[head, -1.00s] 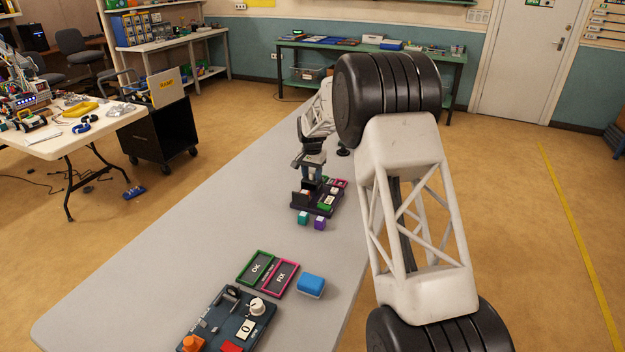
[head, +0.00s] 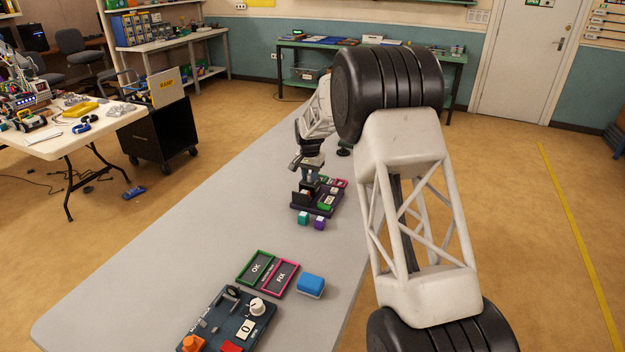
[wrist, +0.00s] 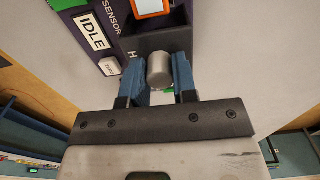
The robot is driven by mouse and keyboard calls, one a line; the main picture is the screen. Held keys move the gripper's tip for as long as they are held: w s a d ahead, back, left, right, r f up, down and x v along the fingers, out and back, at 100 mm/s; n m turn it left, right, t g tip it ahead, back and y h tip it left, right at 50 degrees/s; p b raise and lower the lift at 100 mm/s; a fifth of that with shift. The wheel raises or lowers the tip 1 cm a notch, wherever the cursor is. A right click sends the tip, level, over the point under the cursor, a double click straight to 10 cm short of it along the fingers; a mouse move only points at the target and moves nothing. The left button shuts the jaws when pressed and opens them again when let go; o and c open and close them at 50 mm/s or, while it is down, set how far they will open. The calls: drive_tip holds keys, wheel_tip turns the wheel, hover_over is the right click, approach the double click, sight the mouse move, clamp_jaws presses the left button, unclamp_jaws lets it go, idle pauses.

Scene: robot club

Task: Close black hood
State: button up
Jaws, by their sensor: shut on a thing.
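A dark panel unit (head: 326,207) stands at the far part of the long grey table. My gripper (head: 309,183) is over its left side. In the wrist view, my gripper (wrist: 159,68) has its two blue fingers on either side of a grey round knob (wrist: 160,70), shut on it. Just beyond the knob is a black, box-like part (wrist: 158,42), which looks like the black hood; a label starting with "H" is beside it. The fingers and knob hide part of it, and I cannot tell how far open it is.
On the unit, the wrist view shows an "IDLE" label (wrist: 92,32), a white button (wrist: 110,66) and an orange-framed screen (wrist: 150,7). A nearer panel (head: 228,322) and blue block (head: 311,285) sit on the table.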

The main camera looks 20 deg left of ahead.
drive_tip(key=shift+s, duration=2.45)
drive_tip(key=o, duration=0.5)
drive_tip(key=shift+r, duration=0.1)
drive_tip(key=shift+r, duration=2.9)
